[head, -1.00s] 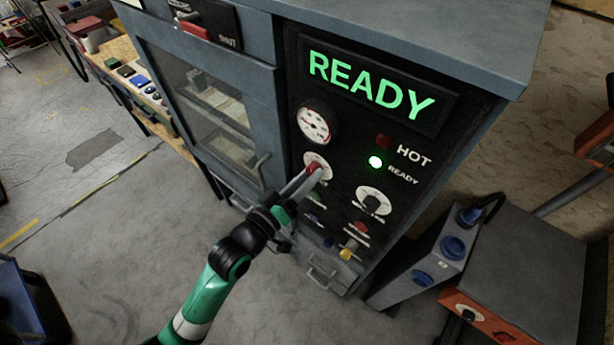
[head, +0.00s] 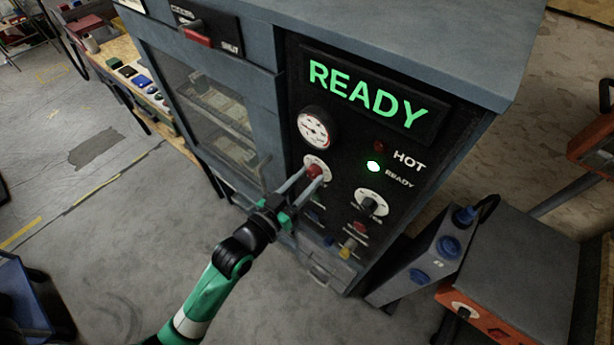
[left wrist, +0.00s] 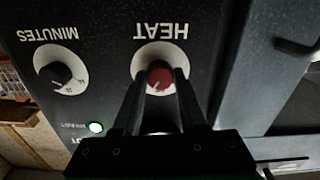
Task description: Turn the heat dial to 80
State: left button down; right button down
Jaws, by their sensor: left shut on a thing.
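The heat dial is a red knob (head: 315,170) on a white round scale, on the black front panel of a grey oven. In the left wrist view the red knob (left wrist: 160,76) sits under the word HEAT, which appears upside down. My left gripper (head: 311,177) reaches up from below, with one finger on each side of the knob, shut on it. The fingers cover part of the lower scale, and the numbers are too small to read. My right gripper is not in view.
A minutes dial (head: 371,203) with a black knob is right of the heat dial. A gauge (head: 317,128) is above it. A green READY sign (head: 367,93) and a green lamp (head: 373,166) are lit. Small coloured buttons and a blue-socketed box (head: 440,250) stand lower right.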

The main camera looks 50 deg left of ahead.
pick_arm(q)
jog(key=m, duration=0.5)
jog(key=shift+m+p, duration=0.3)
dwell(0.4)
jog(key=shift+c, duration=2.2)
grip_release()
jog(key=s+d, duration=0.1)
jog(key=s, duration=1)
jog(key=shift+s+d, duration=0.25)
jog(key=shift+d, duration=0.15)
jog(key=shift+d, duration=0.1)
